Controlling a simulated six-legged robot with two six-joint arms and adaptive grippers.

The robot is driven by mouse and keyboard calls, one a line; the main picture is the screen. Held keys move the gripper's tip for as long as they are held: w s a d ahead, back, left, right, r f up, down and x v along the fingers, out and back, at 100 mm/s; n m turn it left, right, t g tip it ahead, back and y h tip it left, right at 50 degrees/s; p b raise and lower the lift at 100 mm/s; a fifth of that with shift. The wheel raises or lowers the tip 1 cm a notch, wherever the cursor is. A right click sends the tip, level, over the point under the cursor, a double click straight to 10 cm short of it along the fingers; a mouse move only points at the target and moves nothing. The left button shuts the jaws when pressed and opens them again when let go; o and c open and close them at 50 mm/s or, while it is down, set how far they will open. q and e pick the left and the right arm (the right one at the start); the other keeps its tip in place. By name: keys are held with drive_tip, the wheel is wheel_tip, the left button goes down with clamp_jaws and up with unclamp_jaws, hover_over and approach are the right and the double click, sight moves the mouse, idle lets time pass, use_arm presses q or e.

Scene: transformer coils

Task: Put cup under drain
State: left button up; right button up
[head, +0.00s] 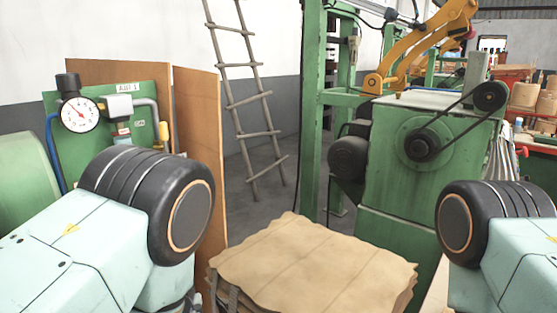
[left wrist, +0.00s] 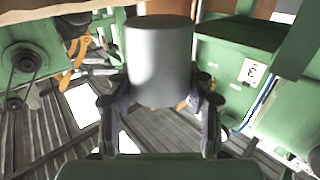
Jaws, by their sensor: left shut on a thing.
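A plain grey cup (left wrist: 160,60) fills the upper middle of the left wrist view. My left gripper (left wrist: 160,100) is shut on it, with one dark finger on each side of its lower part. The cup looks upright in that view; its contents cannot be seen. In the head view only my pale arm links with black joints show, and neither gripper nor the cup is visible. My right gripper is in neither view. I cannot make out a drain for certain in either view.
A green panel with a pressure gauge (head: 80,114) stands at left, beside brown boards (head: 198,130). A stack of brown sheets (head: 315,265) is in front, a green belt-driven machine (head: 400,160) at right. The left wrist view shows a green labelled box (left wrist: 235,92) and slatted floor.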

use_arm(q)
drive_tip(key=shift+s+d+f, duration=0.15)
drive_tip(key=shift+s+d, duration=0.2)
drive_tip(key=shift+s, duration=0.05)
drive_tip(key=shift+w, duration=0.1)
